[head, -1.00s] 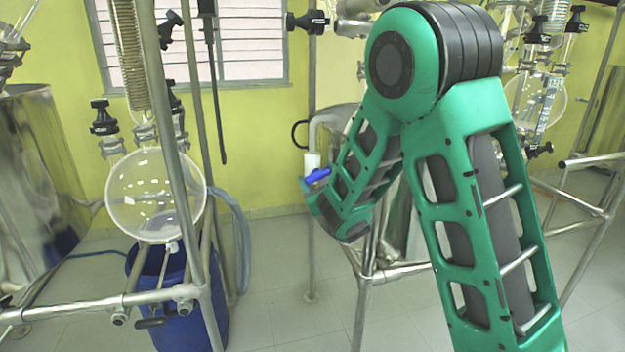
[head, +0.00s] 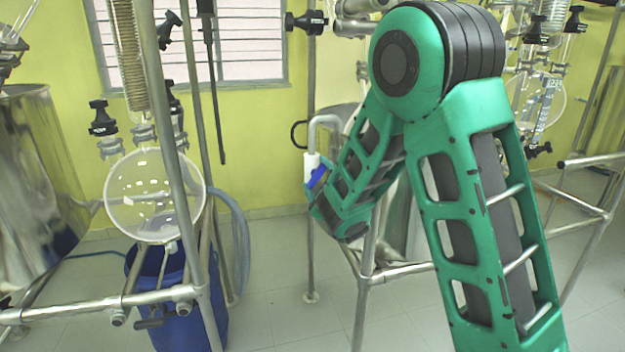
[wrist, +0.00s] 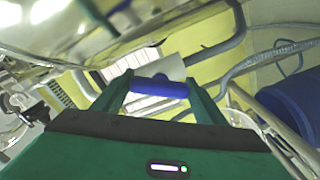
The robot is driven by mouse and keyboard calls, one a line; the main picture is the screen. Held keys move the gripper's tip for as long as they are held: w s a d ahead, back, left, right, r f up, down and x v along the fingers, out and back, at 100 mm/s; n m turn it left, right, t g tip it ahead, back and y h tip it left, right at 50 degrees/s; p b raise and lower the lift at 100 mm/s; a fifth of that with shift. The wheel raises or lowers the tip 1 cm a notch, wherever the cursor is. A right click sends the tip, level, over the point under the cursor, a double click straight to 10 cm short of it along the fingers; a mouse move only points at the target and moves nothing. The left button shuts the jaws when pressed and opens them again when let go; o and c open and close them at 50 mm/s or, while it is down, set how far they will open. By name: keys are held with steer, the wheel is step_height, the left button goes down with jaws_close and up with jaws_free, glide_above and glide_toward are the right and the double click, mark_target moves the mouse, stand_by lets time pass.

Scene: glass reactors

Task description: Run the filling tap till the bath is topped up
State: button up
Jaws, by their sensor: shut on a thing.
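The filling tap shows a white body (head: 311,164) on a bent grey pipe, with a blue lever (head: 317,178) tilted up to the right. In the wrist view the blue lever (wrist: 160,87) lies across between my two green fingers, in front of the white body (wrist: 165,68). My gripper (wrist: 158,84) is shut on the lever. In the head view my arm covers most of the gripper. A steel bath (head: 343,113) stands behind my arm, mostly hidden. Its inside and the water level cannot be seen, nor can I tell whether water runs.
A round glass flask (head: 150,195) in a metal frame stands at left, above a blue drum (head: 185,318). A large steel vessel (head: 35,170) is at far left. Frame rails (head: 400,270) run beside my arm. Tiled floor (head: 275,300) is clear between the frames.

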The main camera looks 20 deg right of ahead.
steer(key=shift+f, duration=0.15)
steer(key=o, duration=1.1)
steer(key=shift+c, duration=0.2)
